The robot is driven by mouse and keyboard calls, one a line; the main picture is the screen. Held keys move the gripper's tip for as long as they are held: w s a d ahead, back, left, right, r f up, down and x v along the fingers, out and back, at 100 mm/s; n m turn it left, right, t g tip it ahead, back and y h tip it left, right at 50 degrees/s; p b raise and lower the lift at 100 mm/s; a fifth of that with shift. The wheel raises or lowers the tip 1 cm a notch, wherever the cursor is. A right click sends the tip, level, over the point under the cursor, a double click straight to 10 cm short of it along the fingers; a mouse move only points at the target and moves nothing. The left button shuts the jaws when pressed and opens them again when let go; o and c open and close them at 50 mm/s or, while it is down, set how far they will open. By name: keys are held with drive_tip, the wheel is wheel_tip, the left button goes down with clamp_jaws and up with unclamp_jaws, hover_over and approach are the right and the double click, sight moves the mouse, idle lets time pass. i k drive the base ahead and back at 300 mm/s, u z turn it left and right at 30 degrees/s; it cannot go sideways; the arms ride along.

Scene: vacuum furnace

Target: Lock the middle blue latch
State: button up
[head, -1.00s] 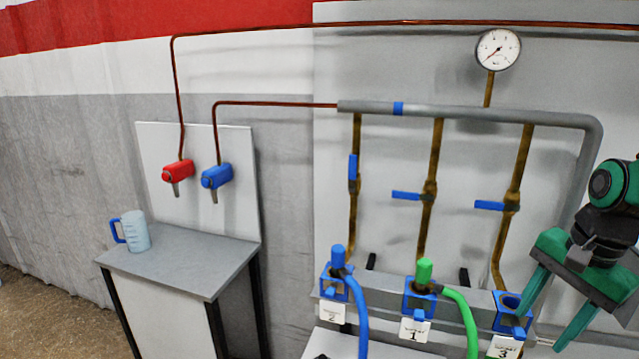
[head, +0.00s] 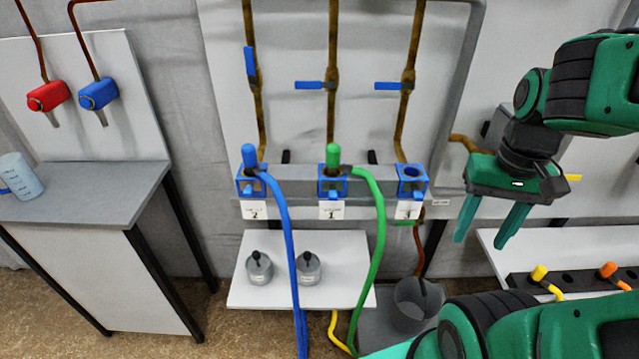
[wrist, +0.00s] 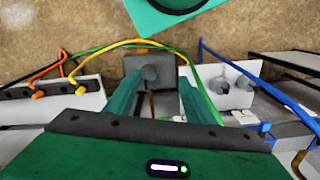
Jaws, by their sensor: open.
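The middle blue socket (head: 332,183) above label 1 holds a green plug (head: 333,156) with a green hose. A small blue latch (head: 330,196) shows at its front; whether it is locked is too small to tell. The left blue socket (head: 251,184) above label 2 holds a blue plug (head: 249,156). The right blue socket (head: 411,176) above label 3 is empty. My gripper (head: 482,241) is open and empty, pointing down, to the right of all three sockets and apart from them. In the wrist view its fingers (wrist: 157,92) stand apart with nothing between them.
Blue valve handles (head: 310,85) sit on pipes above the sockets. A white shelf (head: 345,296) below carries two grey weights. A rack (head: 575,281) with yellow and orange plugs lies right. The blue hose (head: 287,250) and green hose (head: 378,235) hang in front.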

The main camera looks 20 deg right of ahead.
sight(333, 193)
drive_tip(key=k, duration=1)
drive_tip(key=u, duration=0.35)
drive_tip(key=i, duration=0.65)
drive_tip(key=u, duration=0.2)
